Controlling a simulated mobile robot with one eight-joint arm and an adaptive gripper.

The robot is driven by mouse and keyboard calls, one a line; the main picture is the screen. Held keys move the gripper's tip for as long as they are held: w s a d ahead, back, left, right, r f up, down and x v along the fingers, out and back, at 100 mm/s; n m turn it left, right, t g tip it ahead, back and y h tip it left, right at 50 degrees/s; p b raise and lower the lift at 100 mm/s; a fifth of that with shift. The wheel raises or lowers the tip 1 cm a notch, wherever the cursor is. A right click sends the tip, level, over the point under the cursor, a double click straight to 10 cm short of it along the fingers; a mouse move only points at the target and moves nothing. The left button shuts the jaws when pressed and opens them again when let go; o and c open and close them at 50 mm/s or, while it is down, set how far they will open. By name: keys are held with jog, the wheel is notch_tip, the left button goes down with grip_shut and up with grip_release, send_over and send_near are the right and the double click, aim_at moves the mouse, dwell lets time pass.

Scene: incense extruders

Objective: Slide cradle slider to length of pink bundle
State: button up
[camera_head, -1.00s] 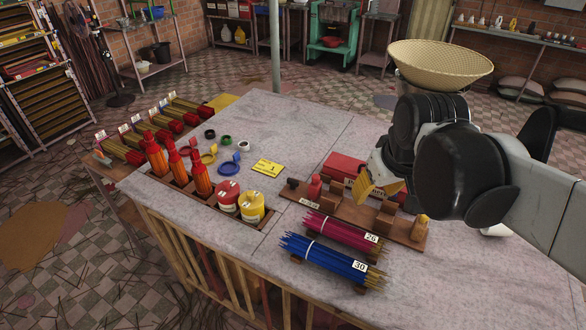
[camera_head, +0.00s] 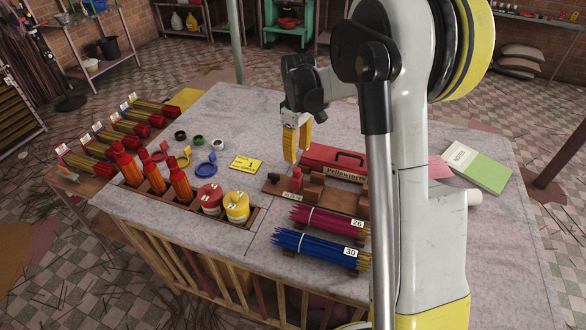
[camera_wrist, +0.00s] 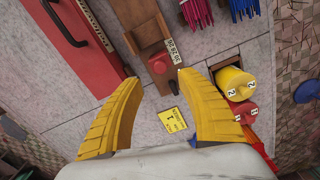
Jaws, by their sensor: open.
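The wooden cradle (camera_head: 337,203) lies on the table with a red slider block (camera_head: 296,180), brown blocks and a dark knob on it. My arm hides its right end in the head view. In the wrist view part of the cradle (camera_wrist: 138,14) runs down from the top, with a number label beside it. The pink bundle (camera_head: 322,222), tagged 26, lies in front of the cradle; it also shows in the wrist view (camera_wrist: 196,12). My gripper (camera_head: 297,158) is open and empty above the table near the cradle's left part. Its yellow fingers spread apart in the wrist view (camera_wrist: 163,85).
A red box (camera_head: 336,160) stands just behind the cradle. The blue bundle (camera_head: 310,249), tagged 30, lies in front of the pink one. A yellow card (camera_head: 246,164), jars (camera_head: 238,207) and orange extruders (camera_head: 180,183) stand left. A notebook (camera_head: 477,167) lies right.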

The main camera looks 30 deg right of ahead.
aim_at(297, 169)
notch_tip(297, 169, down, 8)
jog(key=shift+r+b, duration=0.25)
jog(key=shift+b, duration=0.65)
grip_shut()
